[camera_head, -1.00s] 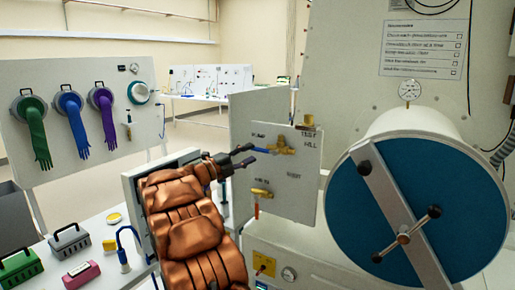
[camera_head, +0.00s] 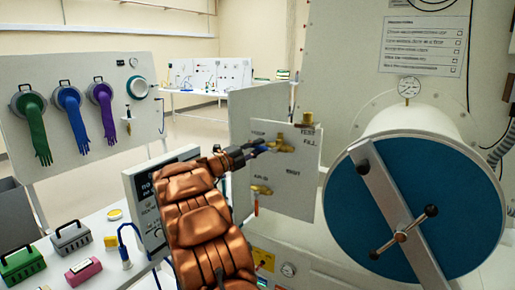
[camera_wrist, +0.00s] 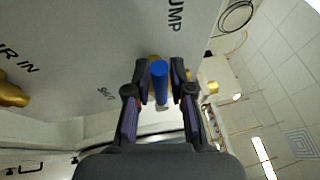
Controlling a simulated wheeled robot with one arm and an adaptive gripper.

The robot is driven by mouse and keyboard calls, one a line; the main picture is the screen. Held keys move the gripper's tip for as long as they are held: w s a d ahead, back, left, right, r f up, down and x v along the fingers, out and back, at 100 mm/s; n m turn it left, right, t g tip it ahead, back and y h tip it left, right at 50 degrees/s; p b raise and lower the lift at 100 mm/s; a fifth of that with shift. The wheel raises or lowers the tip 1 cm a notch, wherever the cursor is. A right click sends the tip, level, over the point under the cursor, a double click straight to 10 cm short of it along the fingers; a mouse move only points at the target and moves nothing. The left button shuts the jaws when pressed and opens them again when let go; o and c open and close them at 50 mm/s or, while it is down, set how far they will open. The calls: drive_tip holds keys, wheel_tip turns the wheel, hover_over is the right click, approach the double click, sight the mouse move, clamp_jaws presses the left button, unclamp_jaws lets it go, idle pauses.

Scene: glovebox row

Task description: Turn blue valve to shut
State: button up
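The blue valve handle (camera_head: 266,150) sticks out to the left from a brass valve body (camera_head: 283,146) on the upper part of a grey panel (camera_head: 300,222). My gripper (camera_head: 262,147) is at the handle, its fingers partly covering it in the head view. In the wrist view the blue handle (camera_wrist: 160,84) stands between the two fingertips of my gripper (camera_wrist: 160,76). The fingers look open, with a narrow gap on each side; contact is not clear. The word PUMP shows beside the valve, and a SHUT label lies farther down the panel.
A second brass valve (camera_head: 261,190) with an orange handle (camera_head: 257,208) hanging down is below, on the same panel. A big round blue door (camera_head: 345,215) with a crossbar stands to the right. A bench (camera_head: 60,240) with small cases is at the lower left.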

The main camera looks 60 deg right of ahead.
clamp_jaws()
drive_tip(key=shift+w+f+b, duration=0.1)
drive_tip(key=shift+f+b, duration=0.1)
drive_tip(key=shift+b, duration=0.1)
